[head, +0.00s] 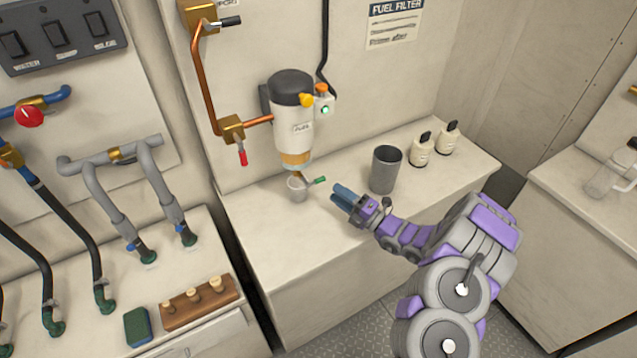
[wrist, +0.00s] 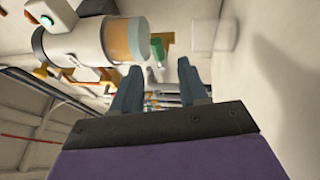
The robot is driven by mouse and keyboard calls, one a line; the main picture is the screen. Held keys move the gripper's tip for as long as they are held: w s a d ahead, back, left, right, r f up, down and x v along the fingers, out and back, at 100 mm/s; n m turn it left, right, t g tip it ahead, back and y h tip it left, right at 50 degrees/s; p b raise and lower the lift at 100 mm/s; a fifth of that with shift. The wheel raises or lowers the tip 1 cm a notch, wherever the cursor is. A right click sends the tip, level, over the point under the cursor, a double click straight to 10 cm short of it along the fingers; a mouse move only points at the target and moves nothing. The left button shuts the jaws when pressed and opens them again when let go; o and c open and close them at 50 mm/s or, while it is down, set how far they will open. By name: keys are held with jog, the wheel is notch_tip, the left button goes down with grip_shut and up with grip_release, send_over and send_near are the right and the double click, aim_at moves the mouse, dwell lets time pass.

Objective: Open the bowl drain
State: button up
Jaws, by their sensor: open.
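The fuel filter (head: 292,115) is a white cylinder with a dark cap, mounted on the wall. Its amber bowl (head: 295,158) is at the bottom. The bowl drain has a small green-tipped lever (head: 320,180) pointing right. A small grey cup (head: 297,188) is below the bowl. My gripper (head: 338,193) is just right of the lever, apart from it, open and empty. In the wrist view the lever's green tip (wrist: 157,50) shows ahead, between and beyond the open fingers of my gripper (wrist: 158,75), with the amber bowl (wrist: 122,41) to its left.
A dark grey cylindrical container (head: 385,170) stands on the counter (head: 290,250), right of my gripper. Two small white bottles (head: 421,150) stand farther right. A copper pipe with a red-handled valve (head: 232,130) joins the filter from the left. The front counter is clear.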

aim_at(320, 178)
jog(key=b+x, duration=0.1)
jog(key=x, duration=0.7)
jog(key=shift+a, duration=0.15)
jog(key=shift+d, duration=0.2)
jog(key=shift+r, duration=0.1)
jog(key=shift+c, duration=0.3)
grip_shut()
